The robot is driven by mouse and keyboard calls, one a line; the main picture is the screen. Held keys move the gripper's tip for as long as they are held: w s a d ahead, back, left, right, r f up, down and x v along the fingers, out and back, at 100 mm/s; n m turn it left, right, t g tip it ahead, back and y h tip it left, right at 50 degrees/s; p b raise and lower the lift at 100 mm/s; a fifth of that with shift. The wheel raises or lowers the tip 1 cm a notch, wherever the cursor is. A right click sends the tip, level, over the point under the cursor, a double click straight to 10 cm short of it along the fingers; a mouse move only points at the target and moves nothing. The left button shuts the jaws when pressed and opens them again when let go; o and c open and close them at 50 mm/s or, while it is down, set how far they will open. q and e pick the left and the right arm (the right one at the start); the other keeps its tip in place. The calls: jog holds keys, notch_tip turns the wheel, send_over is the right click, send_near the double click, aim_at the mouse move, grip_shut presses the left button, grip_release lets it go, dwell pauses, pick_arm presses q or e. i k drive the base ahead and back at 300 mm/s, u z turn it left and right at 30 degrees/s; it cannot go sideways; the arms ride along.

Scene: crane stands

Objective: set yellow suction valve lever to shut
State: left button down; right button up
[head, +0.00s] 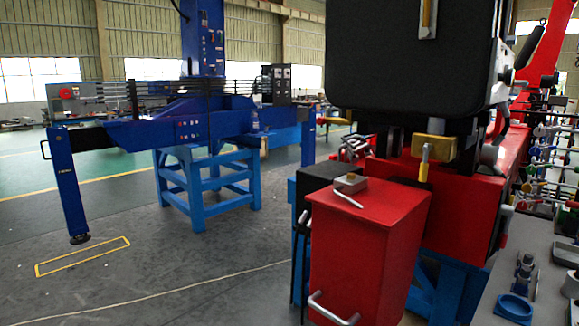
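A small yellow lever (424,162) points roughly up and down just below a yellow block (436,147), on the front of the red machine right of centre. It looks like the suction valve lever, but no label on it can be read. Whether its position means open or shut cannot be told. Neither of my grippers shows in the head view.
A red box (366,245) with a metal handle (332,310) stands in front of the lever. A large black tank (410,70) hangs above it. A grey bench (535,255) with blue parts is at right. A blue frame (200,125) stands far left; the floor between is open.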

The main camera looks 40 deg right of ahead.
aim_at(427, 147)
jog(key=u, duration=1.75)
jog(key=k, duration=2.2)
jog(key=z, duration=2)
